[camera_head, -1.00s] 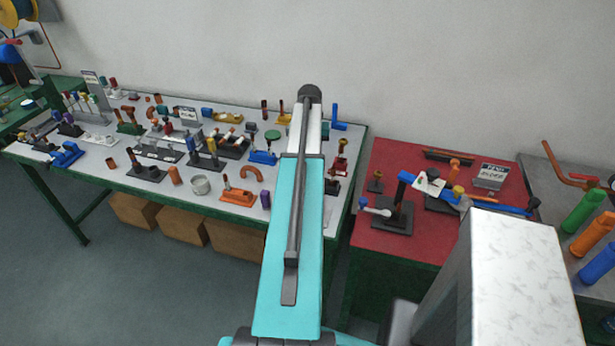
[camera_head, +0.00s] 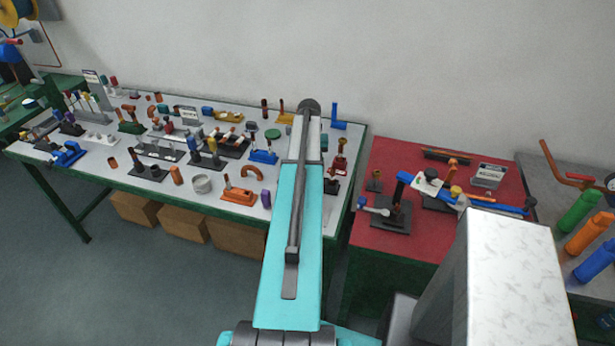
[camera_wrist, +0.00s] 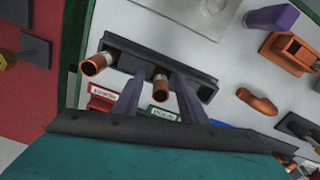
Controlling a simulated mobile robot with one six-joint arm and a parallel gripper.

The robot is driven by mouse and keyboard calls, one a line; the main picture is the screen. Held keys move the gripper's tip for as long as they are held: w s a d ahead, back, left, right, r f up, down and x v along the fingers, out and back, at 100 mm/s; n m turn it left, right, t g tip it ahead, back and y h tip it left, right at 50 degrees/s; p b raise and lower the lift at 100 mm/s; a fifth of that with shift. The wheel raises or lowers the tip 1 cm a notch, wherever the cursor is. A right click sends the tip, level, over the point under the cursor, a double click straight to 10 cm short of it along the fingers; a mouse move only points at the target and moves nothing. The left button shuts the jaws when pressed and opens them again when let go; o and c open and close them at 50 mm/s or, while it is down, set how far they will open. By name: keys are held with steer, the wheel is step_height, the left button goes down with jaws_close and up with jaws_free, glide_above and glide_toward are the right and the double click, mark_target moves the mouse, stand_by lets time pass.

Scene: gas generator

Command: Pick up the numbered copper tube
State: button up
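In the wrist view a dark rack (camera_wrist: 190,73) holds two short copper tubes with pale bands. The left tube (camera_wrist: 95,66) stands near the rack's left end, outside my fingers. The middle tube (camera_wrist: 161,90) shows in the gap between the two fingers of my gripper (camera_wrist: 158,92). The fingers are apart, and I cannot tell whether either touches the tube. A red-edged label (camera_wrist: 101,96) and a green-edged label (camera_wrist: 163,115) lie by the rack; their text and any tube number are too small to read. In the head view my arm hides the gripper.
The pale worktable (camera_head: 100,180) is crowded with tools, fittings and stands. An orange block (camera_wrist: 291,52), a purple piece (camera_wrist: 270,18) and a copper elbow (camera_wrist: 257,100) are to the rack's right. A red table (camera_head: 375,240) is beside it, with a gap between the tables.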

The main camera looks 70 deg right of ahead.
jaws_close()
steer(key=shift+r, duration=0.2)
stand_by(0.3)
steer(key=shift+r+b, duration=0.95)
steer(key=shift+r, duration=0.45)
steer(key=s+a+b, duration=0.1)
steer(key=s+a, duration=0.2)
steer(key=a, duration=0.1)
steer(key=s+a+r+b, duration=0.1)
steer(key=s+a+b, duration=0.1)
steer(key=a, duration=0.3)
steer(key=s+a+b, duration=0.1)
steer(key=s+a, duration=0.2)
steer(key=a, duration=0.1)
steer(key=shift+s+a+r, duration=0.2)
steer(key=shift+s+r, duration=0.15)
steer(key=shift+r, duration=0.05)
steer(key=shift+w, duration=0.1)
